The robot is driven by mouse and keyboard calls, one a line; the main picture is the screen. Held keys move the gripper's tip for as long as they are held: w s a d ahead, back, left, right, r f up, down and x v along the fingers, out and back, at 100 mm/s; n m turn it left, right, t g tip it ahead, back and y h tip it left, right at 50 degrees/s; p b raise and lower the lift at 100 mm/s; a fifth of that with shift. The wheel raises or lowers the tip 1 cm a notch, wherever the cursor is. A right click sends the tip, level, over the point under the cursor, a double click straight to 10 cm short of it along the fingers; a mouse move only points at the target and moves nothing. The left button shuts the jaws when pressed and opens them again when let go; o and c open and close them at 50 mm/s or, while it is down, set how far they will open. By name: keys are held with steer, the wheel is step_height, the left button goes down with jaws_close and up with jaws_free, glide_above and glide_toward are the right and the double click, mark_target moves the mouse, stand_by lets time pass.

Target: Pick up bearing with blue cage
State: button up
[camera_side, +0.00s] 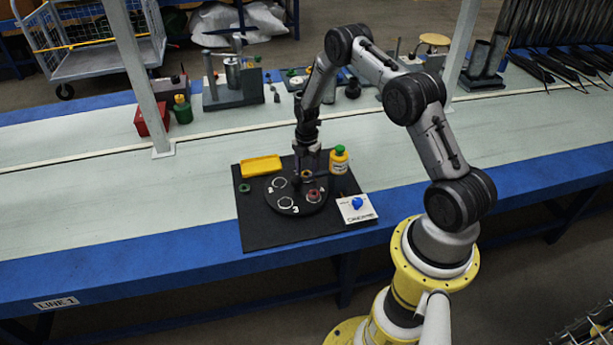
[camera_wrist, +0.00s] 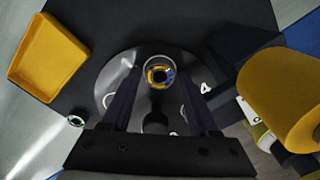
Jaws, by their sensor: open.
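A ring-shaped bearing (camera_wrist: 160,74) shows in the wrist view just past my fingertips, near their middle. It has a pale metal rim with yellow and dark blue inside; the cage colour is hard to be sure of. It sits at the far part of a round dark plate (camera_wrist: 112,72) with white marks. My gripper (camera_wrist: 160,98) is open, with a dark finger on each side and nothing held. In the side view my gripper (camera_side: 299,179) points down close over the round plate (camera_side: 283,210). Two reddish-brown rings (camera_side: 307,175) (camera_side: 314,195) show there beside it.
A yellow tray (camera_wrist: 45,57) lies left on the black mat (camera_side: 262,238). A small green ring (camera_side: 244,188) lies near it. A yellow bottle with green cap (camera_side: 339,161) stands close on the right. A white card with a blue item (camera_side: 356,208) lies front right.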

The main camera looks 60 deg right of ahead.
steer(key=shift+f, duration=0.2)
jaws_close()
steer(key=shift+r, duration=0.1)
